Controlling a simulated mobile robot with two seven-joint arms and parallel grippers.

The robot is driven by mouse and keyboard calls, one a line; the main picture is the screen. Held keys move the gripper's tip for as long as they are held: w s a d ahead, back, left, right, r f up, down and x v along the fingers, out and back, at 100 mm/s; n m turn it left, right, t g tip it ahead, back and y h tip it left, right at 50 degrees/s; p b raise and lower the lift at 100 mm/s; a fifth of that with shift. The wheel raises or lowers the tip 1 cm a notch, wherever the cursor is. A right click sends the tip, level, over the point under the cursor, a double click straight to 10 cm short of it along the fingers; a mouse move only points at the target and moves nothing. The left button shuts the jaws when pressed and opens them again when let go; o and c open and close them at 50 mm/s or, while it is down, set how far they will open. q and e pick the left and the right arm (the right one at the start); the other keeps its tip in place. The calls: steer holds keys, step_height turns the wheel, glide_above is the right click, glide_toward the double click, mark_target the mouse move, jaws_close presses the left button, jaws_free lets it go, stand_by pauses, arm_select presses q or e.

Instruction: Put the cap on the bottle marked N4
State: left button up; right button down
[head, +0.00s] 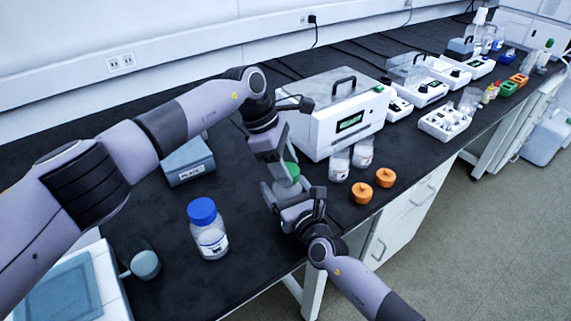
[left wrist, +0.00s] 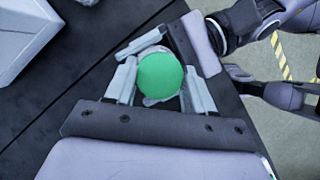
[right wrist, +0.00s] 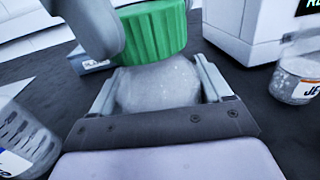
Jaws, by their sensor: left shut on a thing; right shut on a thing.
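A green ribbed cap (head: 291,171) is between the fingers of my left gripper (head: 283,168), which is shut on it from above. It also shows in the left wrist view (left wrist: 160,76) and the right wrist view (right wrist: 153,30). Directly below it, my right gripper (head: 284,191) is shut around a clear bottle (right wrist: 158,88). The cap's lower rim meets or nearly meets the bottle's top; I cannot tell whether it is seated or threaded. No marking shows on the held bottle, so I cannot read N4.
A blue-capped bottle (head: 208,232) stands at front left. Two open jars (head: 340,164) (head: 363,152) stand right of my grippers, near two orange caps (head: 361,193) (head: 386,178). A white instrument (head: 338,112) stands close behind. Dark bench lies clear between the blue-capped bottle and my grippers.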

arm_select(q)
steer(key=shift+a+m, duration=0.1)
steer(key=shift+m, duration=0.4)
steer(key=o, duration=1)
steer(key=shift+r, duration=0.1)
steer(key=shift+r, duration=2.25)
steer(key=shift+c, duration=0.4)
